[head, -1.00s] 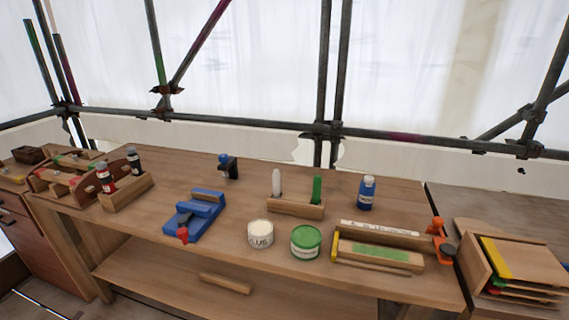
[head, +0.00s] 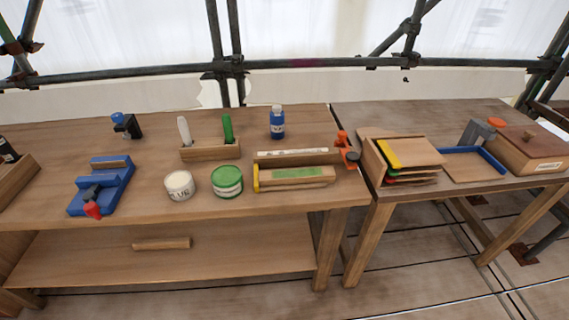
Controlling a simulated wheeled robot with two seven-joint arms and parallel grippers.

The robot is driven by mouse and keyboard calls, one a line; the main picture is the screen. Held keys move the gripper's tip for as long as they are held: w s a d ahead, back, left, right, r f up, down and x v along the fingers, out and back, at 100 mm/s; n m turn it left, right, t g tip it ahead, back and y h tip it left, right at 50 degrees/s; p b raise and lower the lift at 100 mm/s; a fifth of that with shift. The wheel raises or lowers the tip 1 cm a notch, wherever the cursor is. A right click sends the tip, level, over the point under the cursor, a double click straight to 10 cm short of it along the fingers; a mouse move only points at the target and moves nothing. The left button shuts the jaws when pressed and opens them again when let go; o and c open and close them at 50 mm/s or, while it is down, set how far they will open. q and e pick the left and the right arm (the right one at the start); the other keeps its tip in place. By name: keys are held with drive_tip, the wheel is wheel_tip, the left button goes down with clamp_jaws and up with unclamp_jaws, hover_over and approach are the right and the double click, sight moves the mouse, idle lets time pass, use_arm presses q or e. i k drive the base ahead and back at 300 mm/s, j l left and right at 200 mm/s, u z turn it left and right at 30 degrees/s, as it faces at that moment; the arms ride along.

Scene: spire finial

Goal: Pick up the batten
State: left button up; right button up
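No piece in view is marked as the batten, and I cannot tell for certain which one it is. A short plain wooden bar (head: 162,244) lies alone on the lower shelf of the workbench. On the bench top, a longer wooden piece with a green strip and a yellow left end (head: 296,177) lies near the front edge. Behind it is a wooden strip with a pale, marked face (head: 299,156). Neither of my grippers is in view.
The workbench (head: 240,202) also bears a blue vise (head: 105,188), a white tub (head: 179,186), a green tub (head: 227,182), a blue bottle (head: 277,123) and an orange clamp (head: 346,150). A second table (head: 440,195) to the right holds a slotted box (head: 375,163).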

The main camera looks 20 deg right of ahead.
sight(318, 173)
drive_tip(key=i+z, duration=0.45)
drive_tip(key=z, duration=0.25)
